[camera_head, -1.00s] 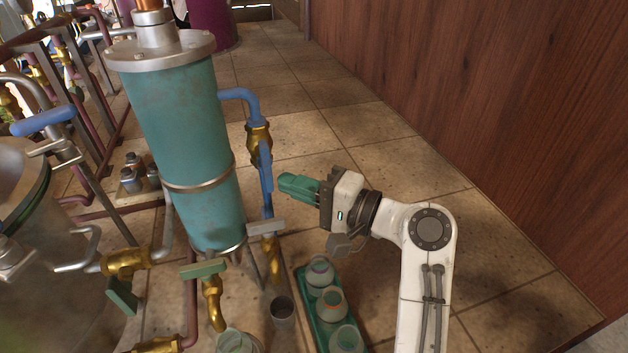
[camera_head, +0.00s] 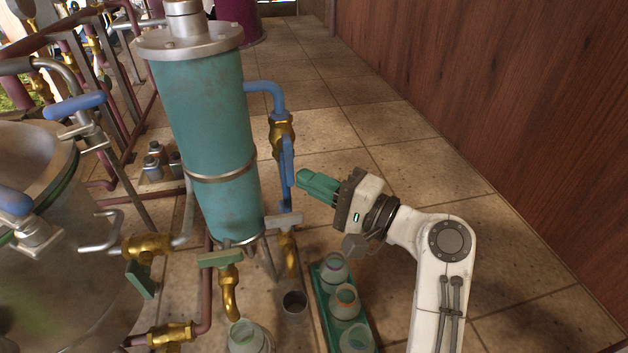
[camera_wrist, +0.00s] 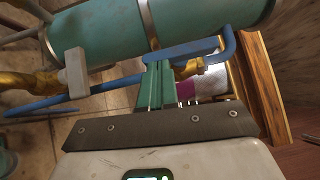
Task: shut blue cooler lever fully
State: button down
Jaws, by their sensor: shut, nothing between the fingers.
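The blue cooler lever (camera_head: 287,160) hangs down from a brass valve (camera_head: 281,131) on the blue pipe, right of the teal cooler cylinder (camera_head: 212,120). It runs nearly in line with the pipe. My gripper (camera_head: 302,183) is shut and empty, its green fingers pointing left just right of the lever's lower part. In the wrist view the lever (camera_wrist: 180,50) crosses just beyond the fingertips (camera_wrist: 158,70). I cannot tell whether they touch. The brass valve is partly hidden there behind the lever.
A grey lever (camera_head: 284,220) sits on a brass valve below. A green tray (camera_head: 325,316) of several jars stands on the floor under my arm, with a small cup (camera_head: 294,302) beside it. A wooden wall (camera_head: 480,80) rises at right; tiled floor lies free before it.

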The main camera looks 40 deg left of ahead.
jog(key=shift+s+f+m+y, duration=0.15)
jog(key=shift+f+m+y, duration=0.05)
jog(key=shift+m+y, duration=0.25)
jog(key=s+a+m+t+y+b, duration=0.1)
jog(key=m+t+b, duration=0.3)
jog(key=m, duration=0.2)
jog(key=s+a+m+t+y+b, duration=0.1)
jog(key=m+t+b, duration=0.3)
jog(key=m, duration=0.3)
jog(key=s+a+m+t+y+b, duration=0.1)
jog(key=s+m+t+y+b, duration=0.1)
jog(key=m+t+b, duration=0.2)
jog(key=shift+s+a+f+m+t+b, duration=0.1)
jog(key=shift+a+f+m+t+b, duration=0.1)
jog(key=shift+m+t, duration=0.35)
jog(key=shift+a+f+m+t+b, duration=0.1)
jog(key=shift+a+m+t+b, duration=0.1)
jog(key=shift+m+t, duration=0.35)
jog(key=shift+s+a+r, duration=0.1)
jog(key=a+f+b+v, duration=0.2)
jog(key=b+v, duration=0.5)
jog(key=v, duration=0.6)
jog(key=shift+a, duration=0.15)
